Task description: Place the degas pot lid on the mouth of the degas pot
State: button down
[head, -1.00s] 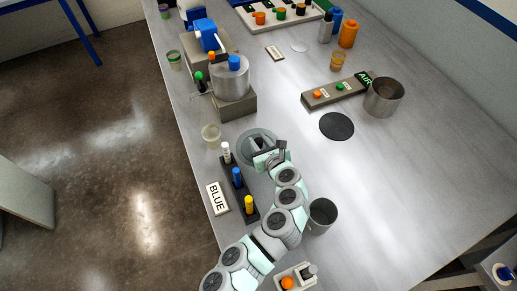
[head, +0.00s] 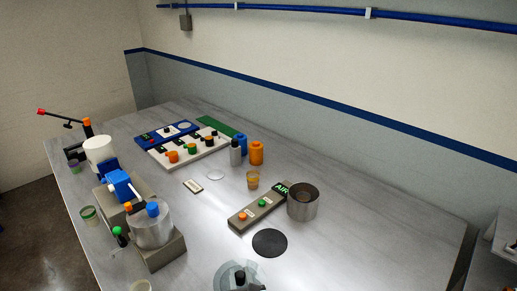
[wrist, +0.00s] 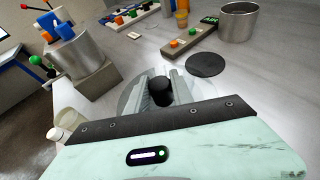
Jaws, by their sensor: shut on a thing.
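The degas pot lid is a grey, see-through-looking disc (wrist: 127,97) with a black knob (wrist: 161,92). My gripper (wrist: 160,100) is shut on this knob, one finger on each side, in the wrist view. In the head view the lid (head: 225,272) shows at the bottom edge, partly cut off; I cannot tell its height over the bench. The degas pot, an open metal pot (head: 303,206), stands upright right of the AIR box, its mouth uncovered. It also shows at the top right of the wrist view (wrist: 238,24), apart from the lid.
A black round mat (head: 270,243) lies between the lid and the pot. The AIR box (head: 257,213) with orange and green buttons stands beside the pot. A metal vessel with a blue cap (head: 152,228) stands on a block at left. An amber cup (head: 252,181) stands behind.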

aim_at(264, 279)
jog(key=s+d+h, duration=0.1)
jog(key=d, duration=0.1)
jog(key=s+d+f+m+h, duration=0.1)
jog(key=d, duration=0.1)
jog(key=s+d+m+h+p, duration=0.1)
jog(key=d, duration=0.1)
jog(key=shift+s+d+f, duration=0.1)
jog(key=shift+d+f, duration=0.1)
jog(key=shift+d, duration=0.15)
jog(key=s+r+p, duration=0.9)
jog(key=r+p, duration=0.4)
jog(key=p, duration=0.3)
jog(key=shift+s+a+p, duration=0.15)
jog(key=shift+s+p, duration=0.15)
jog(key=shift+p, duration=0.05)
